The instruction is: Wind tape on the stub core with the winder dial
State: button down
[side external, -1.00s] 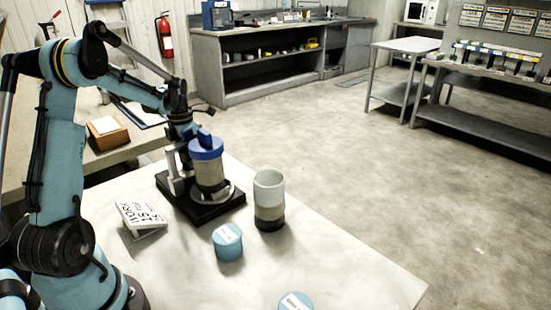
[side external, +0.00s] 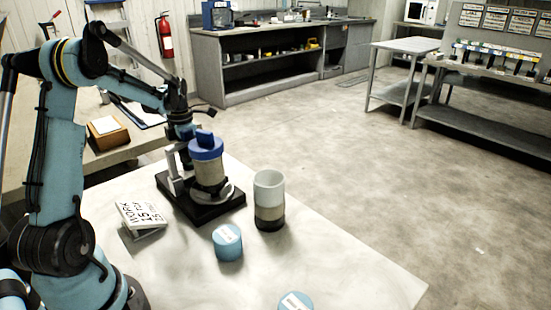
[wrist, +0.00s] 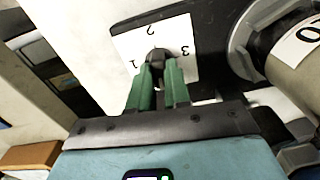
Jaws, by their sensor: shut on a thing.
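The winder's black base (side external: 203,208) stands on the pale table. An upright grey-beige core (side external: 210,177) with a blue cap (side external: 206,149) stands on it. In the wrist view, the white dial plate (wrist: 130,45) shows the numbers 1, 2 and 3, with a dark knob (wrist: 156,56) on it. My gripper (wrist: 160,75) has its green fingers closed around this knob. The wrist view also shows part of a labelled beige cylinder (wrist: 290,72) at the right. In the side view, the cap and core hide my fingertips and the dial.
A tube (side external: 269,187) with a pale top and dark bottom stands right of the winder. Blue labelled cylinders stand in front (side external: 228,244) and at the table's near edge (side external: 296,302). The table's right side is clear.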

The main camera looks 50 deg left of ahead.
jog(key=m, duration=1.2)
jog(key=shift+m, duration=0.3)
dwell(0.5)
jog(key=c, duration=1.1)
grip_release()
jog(key=shift+r, duration=0.15)
notch_tip(320, 180, up, 12)
jog(key=shift+f, duration=0.1)
